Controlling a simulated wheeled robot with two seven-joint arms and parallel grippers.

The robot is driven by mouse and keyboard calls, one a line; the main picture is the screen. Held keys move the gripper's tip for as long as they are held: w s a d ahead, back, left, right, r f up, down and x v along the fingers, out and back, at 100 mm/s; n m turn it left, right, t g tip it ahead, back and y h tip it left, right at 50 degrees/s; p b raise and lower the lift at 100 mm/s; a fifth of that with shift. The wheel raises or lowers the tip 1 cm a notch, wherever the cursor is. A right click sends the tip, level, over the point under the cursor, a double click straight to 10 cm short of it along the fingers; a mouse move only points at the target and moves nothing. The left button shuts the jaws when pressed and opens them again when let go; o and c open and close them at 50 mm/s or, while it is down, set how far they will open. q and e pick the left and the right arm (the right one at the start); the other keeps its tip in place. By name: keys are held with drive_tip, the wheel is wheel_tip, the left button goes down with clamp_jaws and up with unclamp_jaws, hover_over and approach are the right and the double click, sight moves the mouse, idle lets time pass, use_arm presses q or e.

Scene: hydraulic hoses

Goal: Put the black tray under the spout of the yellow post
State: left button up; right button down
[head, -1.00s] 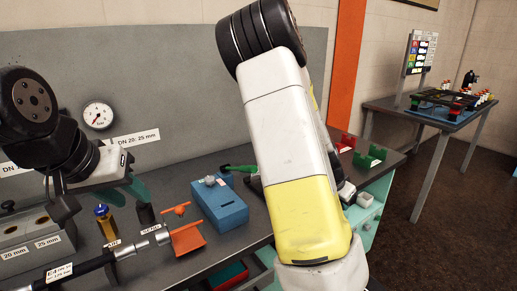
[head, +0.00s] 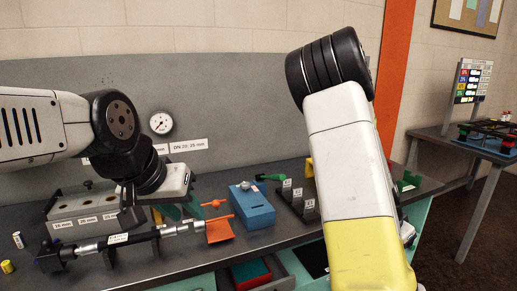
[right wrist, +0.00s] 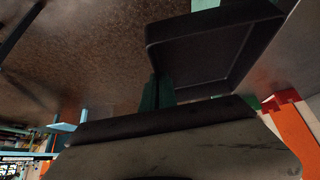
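The black tray (right wrist: 205,45) shows in the upper right of the right wrist view, its hollow and rim visible. My right gripper (right wrist: 158,94) has its green fingers together at the tray's near corner and appears shut on its wall. In the head view my right arm hides this gripper and the tray. A yellow piece (head: 309,168), apparently the yellow post, shows on the bench just left of my right arm; its spout cannot be made out. My left gripper (head: 180,210) hangs over the bench behind the hose assembly, its green fingers apart and empty.
On the grey bench (head: 285,235) are a blue box (head: 252,208), an orange holder (head: 219,229), a black labelled stand (head: 297,200) and a hose assembly (head: 135,239). An open drawer (head: 250,274) is below. A second table (head: 465,150) stands at the right.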

drive_tip(key=w+a+n+t+y, duration=0.1)
drive_tip(key=w+a+n+y, duration=0.1)
drive_tip(key=a, duration=0.6)
drive_tip(key=w+a+n+t+y, duration=0.1)
drive_tip(key=w+a+n+y, duration=0.1)
drive_tip(key=w+a+n, duration=0.2)
drive_tip(key=w+a+n+t+y, duration=0.2)
drive_tip(key=a+n, duration=0.5)
drive_tip(key=a, duration=0.6)
drive_tip(key=shift+w+r, duration=0.4)
drive_tip(key=shift+w, duration=0.2)
